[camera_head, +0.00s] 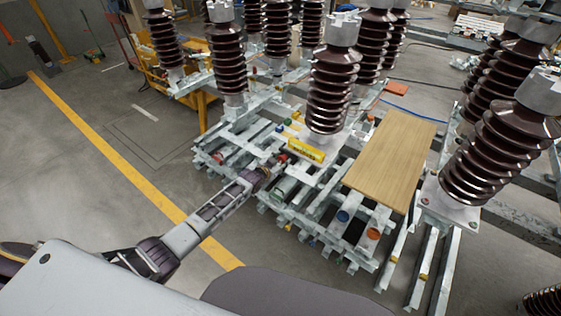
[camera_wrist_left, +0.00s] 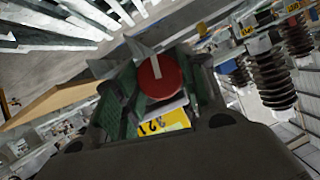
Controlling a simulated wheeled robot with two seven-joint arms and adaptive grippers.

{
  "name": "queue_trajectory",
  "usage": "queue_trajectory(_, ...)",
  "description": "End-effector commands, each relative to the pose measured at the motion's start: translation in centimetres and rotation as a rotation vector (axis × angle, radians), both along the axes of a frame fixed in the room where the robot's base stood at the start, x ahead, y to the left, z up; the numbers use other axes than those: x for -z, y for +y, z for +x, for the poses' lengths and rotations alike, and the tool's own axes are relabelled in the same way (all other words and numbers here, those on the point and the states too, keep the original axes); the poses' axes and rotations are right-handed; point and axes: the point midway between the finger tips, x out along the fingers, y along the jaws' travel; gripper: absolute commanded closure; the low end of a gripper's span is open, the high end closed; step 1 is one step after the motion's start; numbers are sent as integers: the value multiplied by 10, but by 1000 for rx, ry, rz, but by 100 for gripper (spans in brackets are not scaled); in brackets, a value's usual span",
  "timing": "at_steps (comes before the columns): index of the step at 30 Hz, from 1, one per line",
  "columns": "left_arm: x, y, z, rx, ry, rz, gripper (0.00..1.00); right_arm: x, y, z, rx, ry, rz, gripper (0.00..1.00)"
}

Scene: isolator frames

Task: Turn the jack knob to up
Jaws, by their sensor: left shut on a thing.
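The jack knob (camera_wrist_left: 159,76) is a round red disc with a pale line across it, seen in the left wrist view between my fingers. A small red part also shows at the gripper's tip in the head view (camera_head: 283,157). My left gripper (camera_head: 271,167) reaches in from the lower left to the metal frame (camera_head: 290,220). Its dark green fingers (camera_wrist_left: 165,90) stand on both sides of the knob and are shut on it. The fingertips' exact contact is hard to see. My right gripper is not in view.
A yellow label plate (camera_head: 305,150) sits on the frame beside the gripper. Tall brown ribbed insulators (camera_head: 333,90) rise behind it. A wooden board (camera_head: 392,160) lies on the right of the frame. The grey floor (camera_head: 90,190) at left is mostly clear.

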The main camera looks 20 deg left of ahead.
Motion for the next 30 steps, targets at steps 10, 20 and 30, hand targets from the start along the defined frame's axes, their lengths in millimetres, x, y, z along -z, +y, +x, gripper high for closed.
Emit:
queue_trajectory(10, 1, 1, -1, -1, 21, -50, 83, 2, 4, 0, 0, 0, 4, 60)
queue_trajectory(20, 2, 1, -1, -1, 23, -51, 83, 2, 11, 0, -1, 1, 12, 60)
queue_trajectory(30, 1, 0, 0, -1, 20, -50, 37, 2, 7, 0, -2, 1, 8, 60)
